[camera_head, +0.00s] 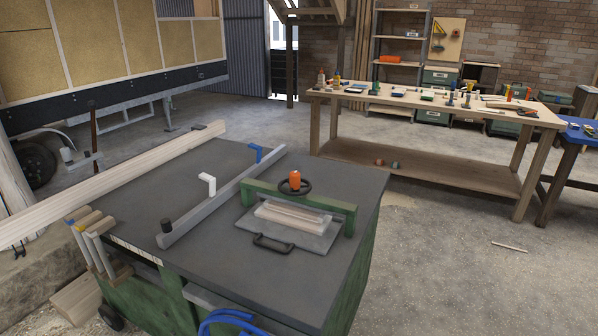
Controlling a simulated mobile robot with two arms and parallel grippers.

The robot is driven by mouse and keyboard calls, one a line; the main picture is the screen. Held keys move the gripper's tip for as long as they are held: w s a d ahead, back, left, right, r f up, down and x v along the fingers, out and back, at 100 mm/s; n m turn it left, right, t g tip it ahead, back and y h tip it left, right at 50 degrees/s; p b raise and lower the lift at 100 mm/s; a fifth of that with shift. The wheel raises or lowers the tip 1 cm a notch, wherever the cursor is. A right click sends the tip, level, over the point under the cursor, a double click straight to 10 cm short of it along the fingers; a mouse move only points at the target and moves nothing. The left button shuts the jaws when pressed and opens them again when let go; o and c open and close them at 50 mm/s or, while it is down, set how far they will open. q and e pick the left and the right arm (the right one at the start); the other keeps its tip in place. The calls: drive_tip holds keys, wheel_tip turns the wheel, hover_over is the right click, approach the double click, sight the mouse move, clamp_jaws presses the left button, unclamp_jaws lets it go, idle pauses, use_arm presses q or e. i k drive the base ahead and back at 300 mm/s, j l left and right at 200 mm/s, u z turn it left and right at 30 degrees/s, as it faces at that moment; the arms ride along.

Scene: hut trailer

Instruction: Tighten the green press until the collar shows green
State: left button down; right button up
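The green press (330,204) stands on the dark-topped workbench (210,185), near its right side. It has a green crossbar on two short legs and a black handwheel (308,187) above the bar. An upright orange piece (295,179) is at the handwheel's centre; I cannot tell whether it is the collar or a knob. No green collar shows. Pale wooden strips (292,218) lie stacked under the bar on a grey plate (317,240) with a black front handle (272,245). Whether the press touches the strips is unclear. Neither gripper is in view.
A grey rail (222,196) crosses the bench left of the press, near a white bracket (208,183) and a blue one (268,153). A long timber (110,185) runs along the far left. A wooden tool table (440,108) stands behind. Floor at right is mostly clear.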

sight(294, 179)
drive_tip(key=i+j+z, duration=0.1)
drive_tip(key=j, duration=0.25)
drive_tip(key=i+j+z, duration=0.1)
drive_tip(key=j, duration=0.2)
drive_tip(key=i+j+z, duration=0.1)
drive_tip(key=j, duration=0.3)
drive_tip(key=i+j+z, duration=0.1)
drive_tip(key=j, duration=0.25)
drive_tip(key=i+j+z, duration=0.1)
drive_tip(key=j, duration=0.25)
drive_tip(key=i, duration=0.1)
